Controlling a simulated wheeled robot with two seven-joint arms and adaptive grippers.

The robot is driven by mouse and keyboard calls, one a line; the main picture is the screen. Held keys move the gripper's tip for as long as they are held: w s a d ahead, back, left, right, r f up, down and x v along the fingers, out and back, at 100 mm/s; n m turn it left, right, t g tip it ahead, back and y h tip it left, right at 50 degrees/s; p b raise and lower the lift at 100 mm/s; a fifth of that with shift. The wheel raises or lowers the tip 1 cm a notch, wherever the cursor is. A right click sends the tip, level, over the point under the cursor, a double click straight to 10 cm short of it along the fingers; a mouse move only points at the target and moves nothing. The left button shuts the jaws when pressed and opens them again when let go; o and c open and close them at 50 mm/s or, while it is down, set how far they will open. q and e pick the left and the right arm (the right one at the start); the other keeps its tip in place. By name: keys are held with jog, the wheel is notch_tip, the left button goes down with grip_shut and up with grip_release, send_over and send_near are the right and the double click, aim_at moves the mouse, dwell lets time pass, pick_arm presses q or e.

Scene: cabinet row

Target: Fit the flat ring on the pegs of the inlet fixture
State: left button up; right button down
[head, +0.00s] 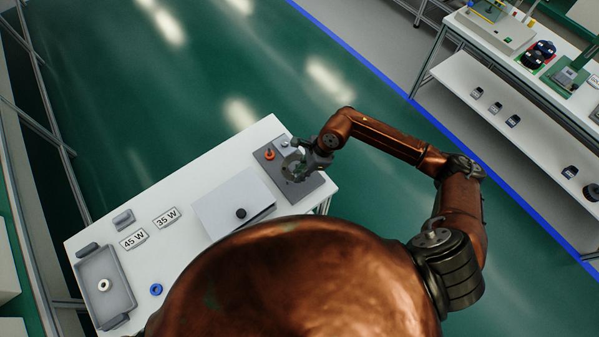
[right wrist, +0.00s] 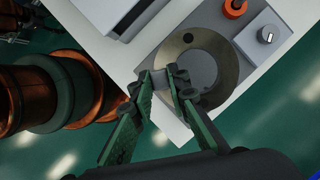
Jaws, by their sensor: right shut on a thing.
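The flat ring (right wrist: 229,68) is a brownish metal disc with a wide centre opening and small dark holes in its band. My right gripper (right wrist: 166,78) is shut on its left edge in the right wrist view. The ring lies over the grey plate of the inlet fixture (right wrist: 262,58); I cannot tell whether it touches the plate. The pegs cannot be made out. In the head view my right gripper (head: 306,163) is over the fixture (head: 263,155) at the bench's right end. My left gripper is not in view.
An orange part (right wrist: 234,8) and a grey knob (right wrist: 267,34) stand on the fixture beside the ring. A pale box with a black knob (head: 241,213) sits left of it. A grey tray (head: 121,281), a blue ring (head: 156,289) and the 45 W label (head: 133,239) are farther left.

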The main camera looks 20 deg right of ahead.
jog(key=shift+f+b, duration=1.6)
jog(key=shift+f, duration=0.75)
jog(key=shift+b, duration=0.5)
jog(key=shift+f+b, duration=0.6)
jog(key=shift+f, duration=0.1)
jog(key=shift+r, duration=0.15)
jog(key=shift+r, duration=0.2)
jog(key=shift+b, duration=0.4)
dwell(2.0)
jog(key=shift+f, duration=0.25)
jog(key=shift+r, duration=0.1)
